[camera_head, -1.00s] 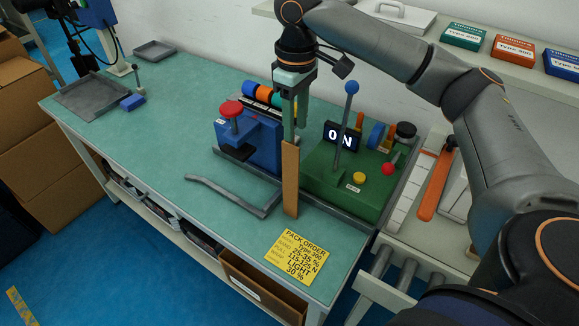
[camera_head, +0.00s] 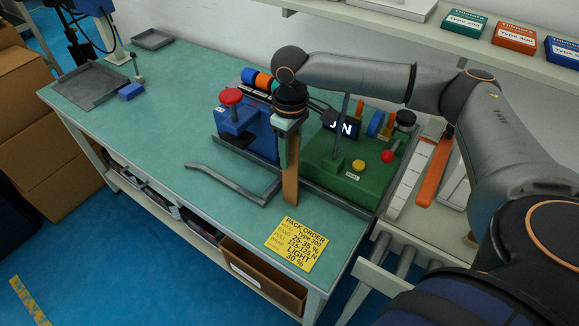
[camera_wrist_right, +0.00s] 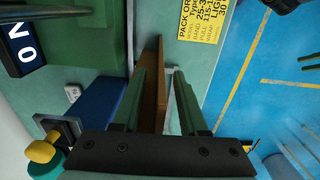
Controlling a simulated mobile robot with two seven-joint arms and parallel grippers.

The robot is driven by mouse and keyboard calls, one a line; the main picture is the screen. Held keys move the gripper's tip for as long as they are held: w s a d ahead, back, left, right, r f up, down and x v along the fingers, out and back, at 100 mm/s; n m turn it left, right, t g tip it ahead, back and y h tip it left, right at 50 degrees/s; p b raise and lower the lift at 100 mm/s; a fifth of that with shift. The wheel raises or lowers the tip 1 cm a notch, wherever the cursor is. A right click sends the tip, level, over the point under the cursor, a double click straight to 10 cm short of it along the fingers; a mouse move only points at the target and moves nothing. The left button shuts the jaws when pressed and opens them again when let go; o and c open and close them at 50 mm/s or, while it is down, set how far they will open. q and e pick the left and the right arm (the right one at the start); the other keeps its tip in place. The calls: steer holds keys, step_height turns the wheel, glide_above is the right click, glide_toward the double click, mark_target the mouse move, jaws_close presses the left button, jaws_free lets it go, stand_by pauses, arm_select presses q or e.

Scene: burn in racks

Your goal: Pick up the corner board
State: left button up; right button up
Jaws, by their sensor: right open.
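The corner board (camera_head: 291,186) is a tall, thin brown strip standing upright on the green bench, in front of the green machine with the lever. My right gripper (camera_head: 287,152) points down over the board's upper part. In the right wrist view the brown board (camera_wrist_right: 153,75) runs between the two green fingers of the open right gripper (camera_wrist_right: 163,95), closer to the left finger. I cannot tell whether that finger touches it. The board's upper end is partly hidden by the gripper. My left gripper is out of view.
The green machine (camera_head: 340,178) stands right of the board, the blue press (camera_head: 245,135) left. A grey bent bar (camera_head: 225,180) lies left on the bench. The yellow pack order sheet (camera_head: 295,244) lies in front. The left bench middle is clear.

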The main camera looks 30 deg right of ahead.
steer(key=shift+f, duration=0.1)
steer(key=shift+c, duration=0.2)
jaws_close()
stand_by(1.2)
